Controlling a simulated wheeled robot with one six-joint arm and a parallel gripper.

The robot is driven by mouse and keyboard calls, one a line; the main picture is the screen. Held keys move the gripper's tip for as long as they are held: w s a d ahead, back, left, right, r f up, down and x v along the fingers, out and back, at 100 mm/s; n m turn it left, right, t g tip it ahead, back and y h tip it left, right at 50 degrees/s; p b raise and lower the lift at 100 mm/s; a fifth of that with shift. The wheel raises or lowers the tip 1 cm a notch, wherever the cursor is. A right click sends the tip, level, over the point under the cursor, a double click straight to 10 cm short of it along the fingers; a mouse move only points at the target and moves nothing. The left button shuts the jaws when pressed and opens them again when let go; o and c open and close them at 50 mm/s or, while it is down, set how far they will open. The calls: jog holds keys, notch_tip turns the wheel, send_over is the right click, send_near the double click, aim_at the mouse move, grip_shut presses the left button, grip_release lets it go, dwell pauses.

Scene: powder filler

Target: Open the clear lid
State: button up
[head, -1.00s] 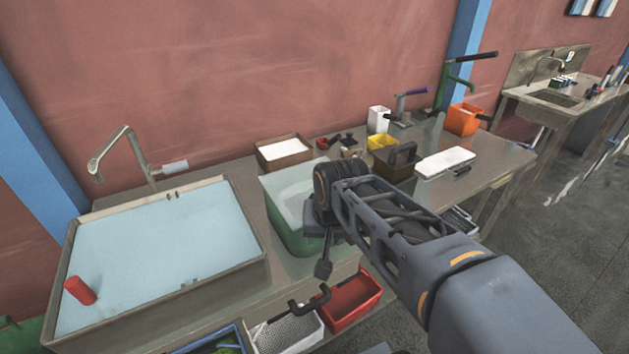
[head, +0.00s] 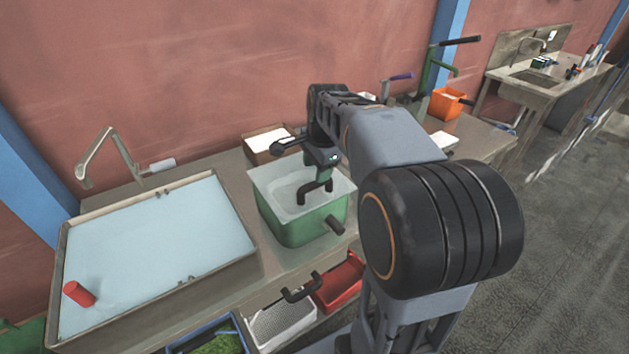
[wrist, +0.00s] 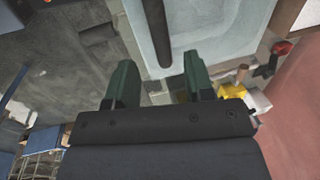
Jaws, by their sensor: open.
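A green tub (head: 285,230) stands on the bench with a pale, glassy upper part (head: 262,185) that looks like the clear lid; its exact edges are hard to make out. A dark round bar (head: 335,225) juts from the tub's front right side. My gripper (head: 315,193) is open and empty, fingers pointing down over the tub. In the wrist view my gripper (wrist: 158,82) has its green fingers apart, and a dark bar (wrist: 158,35) shows beyond and between them, across the pale tub (wrist: 215,35). I cannot tell whether anything touches.
A wide basin (head: 250,262) with a pale blue surface and a red cylinder (head: 78,293) is at left, beside a tap (head: 95,155). A brown box (head: 262,155) stands behind the tub. White (head: 285,328) and red (head: 338,285) bins sit below the front edge.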

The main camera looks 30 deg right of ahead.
aim_at(314, 183)
jog(key=shift+w+a+f, duration=0.1)
jog(key=shift+w+f, duration=0.1)
jog(key=shift+f, duration=0.75)
jog(key=shift+w+d+f, duration=0.1)
jog(key=shift+w+f, duration=0.05)
jog(key=shift+f, duration=0.8)
jog(key=shift+w+a+f, duration=0.1)
jog(key=shift+w+f, duration=0.1)
jog(key=shift+f, duration=0.75)
grip_shut()
